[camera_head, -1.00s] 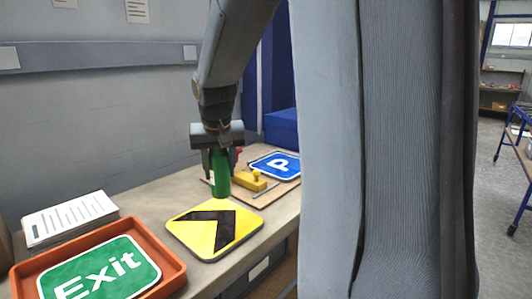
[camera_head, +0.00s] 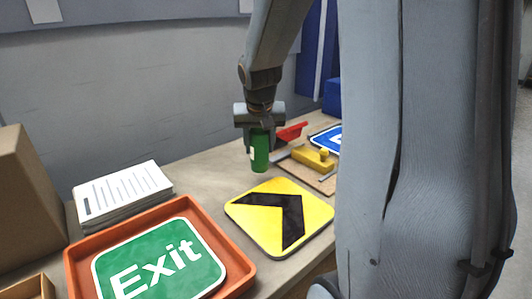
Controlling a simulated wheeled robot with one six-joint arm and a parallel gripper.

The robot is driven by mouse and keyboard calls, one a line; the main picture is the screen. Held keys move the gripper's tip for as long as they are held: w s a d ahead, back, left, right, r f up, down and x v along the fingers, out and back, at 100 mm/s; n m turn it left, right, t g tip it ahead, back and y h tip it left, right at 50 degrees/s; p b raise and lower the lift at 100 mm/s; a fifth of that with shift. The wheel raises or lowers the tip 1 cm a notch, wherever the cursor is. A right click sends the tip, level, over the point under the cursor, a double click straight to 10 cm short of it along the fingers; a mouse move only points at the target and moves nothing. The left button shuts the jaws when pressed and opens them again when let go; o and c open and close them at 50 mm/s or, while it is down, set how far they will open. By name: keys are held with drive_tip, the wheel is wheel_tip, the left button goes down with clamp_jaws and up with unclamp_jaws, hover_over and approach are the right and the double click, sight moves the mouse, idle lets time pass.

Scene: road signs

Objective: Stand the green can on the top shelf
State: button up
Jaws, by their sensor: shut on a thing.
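The green can (camera_head: 260,158) is upright in my gripper (camera_head: 260,140), which is shut on its upper part. The can hangs over the workbench (camera_head: 207,172), behind the yellow sign; I cannot tell exactly how far its base is above the surface. My gripper points downward, and my arm reaches down to it from the top of the view. No shelf can be made out in this view.
A yellow sign with a black chevron (camera_head: 245,213) lies in front of the can. An orange tray (camera_head: 78,270) holds a green Exit sign (camera_head: 160,262). Papers (camera_head: 122,190), a cardboard box (camera_head: 28,200), a yellow tool (camera_head: 313,158) and a blue sign (camera_head: 328,138) are nearby.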

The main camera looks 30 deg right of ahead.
sight(259, 157)
drive_tip(key=shift+f, duration=1.95)
drive_tip(key=shift+f, duration=0.15)
drive_tip(key=o, duration=1.4)
